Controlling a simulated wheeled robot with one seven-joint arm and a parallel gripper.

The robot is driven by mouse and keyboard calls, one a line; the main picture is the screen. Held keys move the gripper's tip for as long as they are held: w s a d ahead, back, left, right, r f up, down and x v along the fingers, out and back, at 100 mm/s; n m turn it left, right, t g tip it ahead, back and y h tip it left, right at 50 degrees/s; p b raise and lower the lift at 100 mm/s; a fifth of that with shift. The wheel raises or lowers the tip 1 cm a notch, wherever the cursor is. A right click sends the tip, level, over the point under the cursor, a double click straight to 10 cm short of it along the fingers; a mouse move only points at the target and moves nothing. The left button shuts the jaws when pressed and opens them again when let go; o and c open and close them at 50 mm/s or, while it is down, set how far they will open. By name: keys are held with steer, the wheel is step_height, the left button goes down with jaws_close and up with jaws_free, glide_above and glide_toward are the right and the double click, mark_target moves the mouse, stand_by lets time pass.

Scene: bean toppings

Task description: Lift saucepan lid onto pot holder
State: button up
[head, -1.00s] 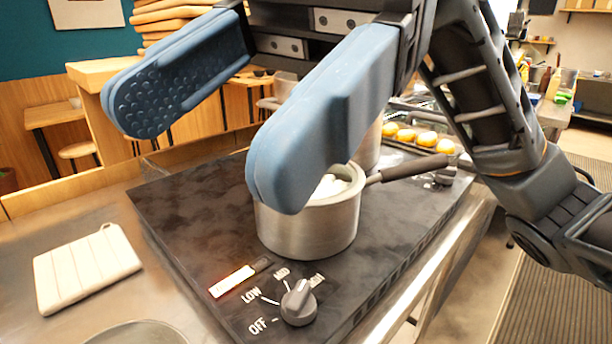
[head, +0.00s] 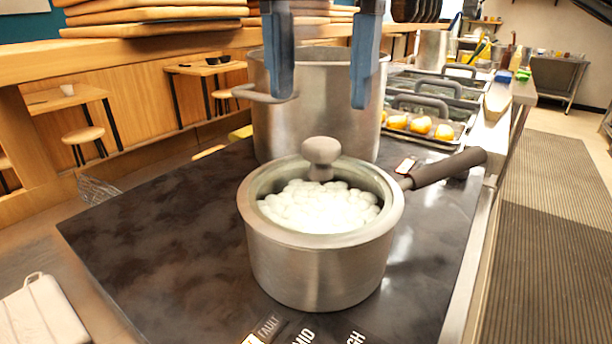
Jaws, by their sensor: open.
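The saucepan (head: 318,278) stands on the black cooktop, its dark handle pointing right and back. Its glass lid (head: 268,180) sits on the pan, with a grey-brown knob (head: 321,152) on top. White round pieces show through the glass. The pot holder (head: 38,318), a pale quilted pad with a loop, lies at the lower left on the counter, partly cut off by the frame. My gripper (head: 321,92) is open and empty, its two blue fingers pointing down above and apart from the knob, in front of the big pot.
A large steel pot (head: 322,120) stands right behind the saucepan. Trays with yellow-orange food (head: 420,126) lie farther back right. The cooktop (head: 160,235) is clear left of the saucepan. Stacked boards (head: 150,14) sit on the ledge behind.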

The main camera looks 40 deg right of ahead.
mark_target(321, 143)
step_height(321, 143, down, 7)
steer(key=shift+s+r, duration=0.1)
steer(key=shift+s, duration=0.05)
jaws_close()
stand_by(0.8)
steer(key=shift+r, duration=0.55)
steer(key=r, duration=0.2)
steer(key=d+r, duration=0.1)
steer(key=shift+s+d+r, duration=0.1)
steer(key=shift+s+r, duration=0.1)
steer(key=shift+r, duration=0.15)
steer(key=s+d+r, duration=0.4)
steer(key=d+r, duration=0.2)
steer(key=d, duration=0.3)
steer(key=shift+s+d, duration=0.15)
steer(key=shift+s, duration=0.25)
